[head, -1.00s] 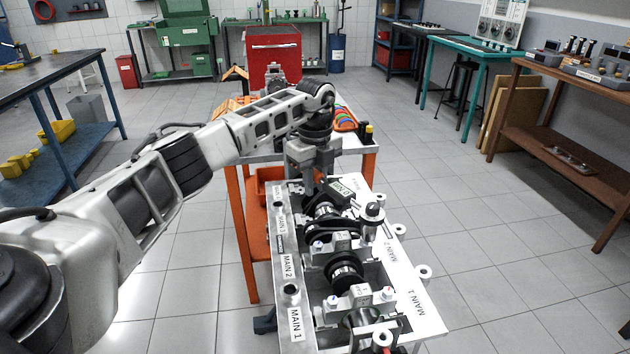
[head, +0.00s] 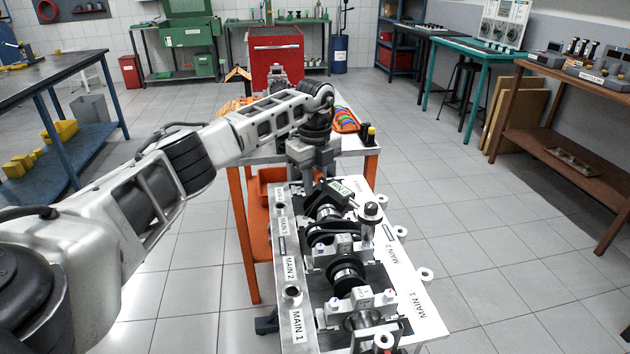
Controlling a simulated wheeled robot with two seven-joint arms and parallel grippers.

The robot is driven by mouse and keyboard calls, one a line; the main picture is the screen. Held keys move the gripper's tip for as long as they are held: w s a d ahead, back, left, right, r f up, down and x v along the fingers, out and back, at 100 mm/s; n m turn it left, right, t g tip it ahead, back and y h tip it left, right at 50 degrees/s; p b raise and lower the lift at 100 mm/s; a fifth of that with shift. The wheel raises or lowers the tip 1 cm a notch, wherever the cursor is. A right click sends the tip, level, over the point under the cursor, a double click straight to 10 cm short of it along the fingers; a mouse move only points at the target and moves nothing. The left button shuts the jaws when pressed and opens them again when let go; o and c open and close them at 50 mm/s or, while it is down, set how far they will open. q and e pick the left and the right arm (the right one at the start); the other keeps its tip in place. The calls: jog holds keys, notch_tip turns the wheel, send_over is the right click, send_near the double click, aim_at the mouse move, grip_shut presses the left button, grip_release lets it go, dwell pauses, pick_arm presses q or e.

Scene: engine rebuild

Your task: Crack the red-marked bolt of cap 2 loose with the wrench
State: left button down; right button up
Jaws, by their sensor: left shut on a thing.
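The engine block (head: 291,320) lies lengthwise with black crankshaft parts along its middle. Its rails carry MAIN 1 and MAIN 2 labels. Cap 2 (head: 331,244) is a grey block across the crankshaft, with a pale bolt at its left end. My left gripper (head: 318,186) points down at the far part of the block, shut on the dark wrench (head: 342,188), which has a small display. An upright metal cylinder (head: 370,214), seemingly the wrench's head, stands over cap 2's right end. It hides the bolt there, so I cannot see a red mark or the seating. My right gripper is out of view.
Nearer, cap 1 (head: 361,299) has bolts at both ends. The block lies along an orange-legged bench (head: 236,235), with a tray of coloured parts (head: 345,120) behind. A blue table (head: 60,85) stands left and a brown bench (head: 560,135) right. The floor between is clear.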

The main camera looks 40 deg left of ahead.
pick_arm(q)
jog(key=shift+f+b, duration=0.45)
jog(key=shift+f, duration=0.7)
dwell(1.2)
dwell(0.3)
jog(key=shift+s+a+n+p, duration=0.15)
jog(key=shift+s+n+p, duration=0.45)
jog(key=shift+s+p, duration=0.3)
jog(key=shift+s+a+n+p, duration=0.1)
jog(key=shift+s+n+p, duration=0.4)
jog(key=shift+p, duration=0.4)
jog(key=shift+s, duration=0.2)
jog(key=shift+s, duration=0.1)
jog(key=shift+s+n+p, duration=0.6)
jog(key=shift+s+p, duration=0.15)
jog(key=shift+p, duration=0.15)
